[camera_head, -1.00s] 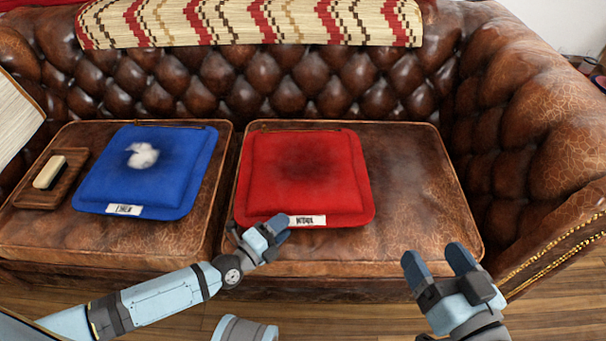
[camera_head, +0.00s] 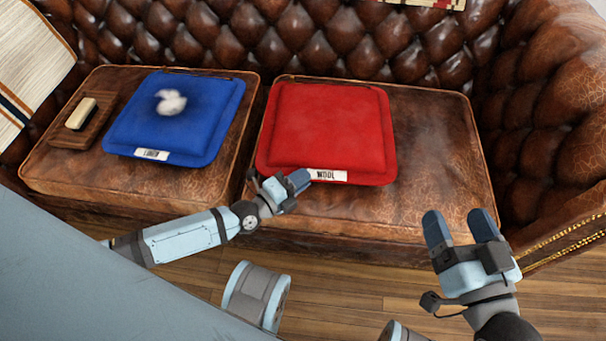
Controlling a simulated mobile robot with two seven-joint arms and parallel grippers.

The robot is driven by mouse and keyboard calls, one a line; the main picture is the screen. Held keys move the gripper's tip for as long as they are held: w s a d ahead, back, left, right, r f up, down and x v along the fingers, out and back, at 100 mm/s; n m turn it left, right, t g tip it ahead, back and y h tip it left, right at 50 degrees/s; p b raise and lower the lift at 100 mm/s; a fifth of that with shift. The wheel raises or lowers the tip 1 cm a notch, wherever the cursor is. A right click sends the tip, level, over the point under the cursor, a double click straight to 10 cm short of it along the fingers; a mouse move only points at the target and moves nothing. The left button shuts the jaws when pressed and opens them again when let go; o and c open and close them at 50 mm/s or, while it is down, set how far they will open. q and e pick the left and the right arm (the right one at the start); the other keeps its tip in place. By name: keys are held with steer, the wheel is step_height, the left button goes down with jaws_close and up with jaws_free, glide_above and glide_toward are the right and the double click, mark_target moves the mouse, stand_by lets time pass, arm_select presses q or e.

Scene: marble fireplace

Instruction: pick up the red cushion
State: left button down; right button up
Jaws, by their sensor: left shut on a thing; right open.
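The red cushion (camera_head: 328,125) lies flat on the right seat of the brown leather sofa. A white label (camera_head: 328,175) reading "WOOL" is at its front edge. My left gripper (camera_head: 299,180) is at the cushion's front left corner, shut on that edge beside the label; its fingertips partly hide the corner. My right gripper (camera_head: 462,226) is open and empty, in front of the sofa to the right of the cushion and apart from it.
A blue cushion (camera_head: 150,120) with a white fluffy tuft (camera_head: 171,102) lies on the left seat. A wooden tray (camera_head: 62,132) holding a brush (camera_head: 81,114) is left of it. The seat right of the red cushion is bare leather (camera_head: 440,150). The sofa arm (camera_head: 555,140) bounds the right.

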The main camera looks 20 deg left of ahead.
step_height(320, 180, up, 8)
steer(key=t+p, duration=0.3)
steer(key=p, duration=0.3)
arm_select(q)
step_height(320, 180, up, 24)
steer(key=p, duration=0.9)
steer(key=shift+r+p, duration=0.15)
steer(key=shift+p, duration=0.25)
arm_select(e)
steer(key=s+d+f+g+h, duration=0.2)
steer(key=d+f+g+h, duration=0.3)
steer(key=f, duration=0.7)
steer(key=shift+s+d+f+m+g, duration=0.15)
steer(key=shift+s+d+m+g, duration=0.25)
steer(key=shift+d+g, duration=0.4)
